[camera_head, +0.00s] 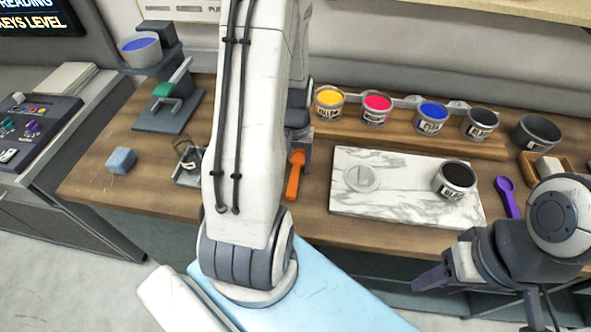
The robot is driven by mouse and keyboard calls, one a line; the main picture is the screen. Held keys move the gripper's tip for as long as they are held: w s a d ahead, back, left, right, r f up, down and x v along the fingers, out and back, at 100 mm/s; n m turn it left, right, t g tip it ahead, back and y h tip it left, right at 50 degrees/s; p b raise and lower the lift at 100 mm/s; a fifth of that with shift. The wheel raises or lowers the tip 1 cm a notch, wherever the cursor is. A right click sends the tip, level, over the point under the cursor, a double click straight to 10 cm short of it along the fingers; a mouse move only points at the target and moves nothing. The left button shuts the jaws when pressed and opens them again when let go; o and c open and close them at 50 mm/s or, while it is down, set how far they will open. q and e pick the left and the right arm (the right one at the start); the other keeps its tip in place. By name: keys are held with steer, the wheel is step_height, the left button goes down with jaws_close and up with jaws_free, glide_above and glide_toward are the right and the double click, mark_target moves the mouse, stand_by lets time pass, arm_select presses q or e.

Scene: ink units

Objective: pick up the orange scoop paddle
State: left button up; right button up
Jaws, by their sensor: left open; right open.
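The orange scoop paddle (294,178) lies on the wooden table just right of my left arm. Its handle points toward the front edge, and its far end is hidden by the gripper. My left gripper (299,143) is mostly hidden behind my white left arm. A grey part of it shows at the far end of the scoop; the gripper is open, and I cannot tell whether it touches the scoop. My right gripper (432,279) is open and empty, in front of the table's front edge at lower right.
A marble slab (405,207) with a dark ink tin (454,179) lies right of the scoop. A purple scoop (507,196) is further right. Several ink tins stand on a wooden rack (415,142) behind. A blue-grey cube (121,160) sits at left.

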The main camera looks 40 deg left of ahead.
mark_target(295, 171)
arm_select(q)
steer(key=shift+w+f, duration=0.1)
steer(key=shift+f, duration=1.4)
steer(key=shift+a, duration=0.1)
jaws_close()
steer(key=shift+r, duration=0.1)
steer(key=shift+w+r, duration=0.1)
steer(key=shift+r, duration=0.45)
step_height(295, 171, up, 2)
steer(key=shift+r, duration=0.25)
steer(key=d+r+b, duration=0.2)
steer(key=d+r, duration=0.5)
steer(key=d, duration=0.4)
steer(key=shift+d+r, duration=0.15)
steer(key=shift+d, duration=0.25)
